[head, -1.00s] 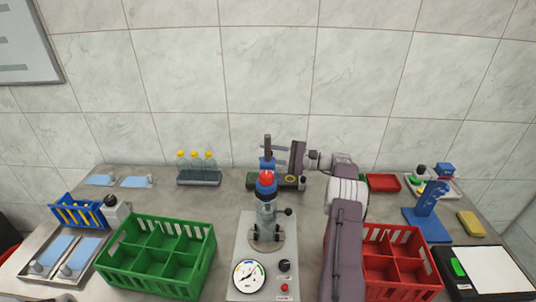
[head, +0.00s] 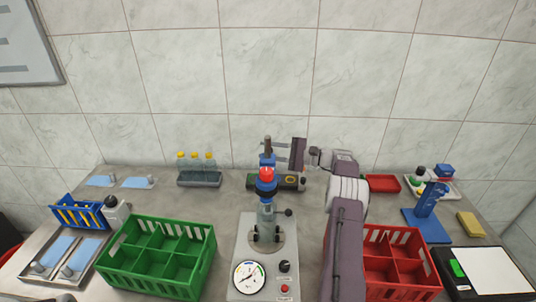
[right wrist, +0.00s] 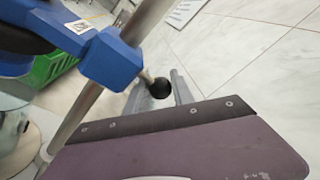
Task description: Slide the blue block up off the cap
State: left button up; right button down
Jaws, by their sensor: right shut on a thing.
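The blue block (head: 267,160) sits on an upright metal post behind the press base (head: 246,272). A red dome with a blue collar (head: 266,175) stands in front of it, above a pale cylindrical holder (head: 265,215). The cap itself I cannot make out. In the right wrist view the blue block (right wrist: 112,60) is around the post, with a short handle ending in a black knob (right wrist: 160,88). My right gripper (head: 277,153) is behind the post, its fingers shut on this handle; the fingers (right wrist: 158,95) show either side of the knob. My left gripper is not in view.
A green divided crate (head: 205,235) is left of the press and a red crate (head: 415,250) right, beside my right arm. Yellow-capped bottles (head: 196,165) stand at the back left. A blue stand (head: 430,225) is at the right. The tiled wall lies behind the bench.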

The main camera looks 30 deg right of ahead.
notch_tip(320, 180, up, 4)
jog(key=shift+f+p, duration=0.25)
jog(key=shift+p, duration=0.2)
jog(key=c, duration=1.4)
grip_release()
jog(key=shift+s, duration=0.1)
jog(key=shift+d+f, duration=0.1)
jog(key=b+v, duration=0.1)
jog(key=v, duration=0.8)
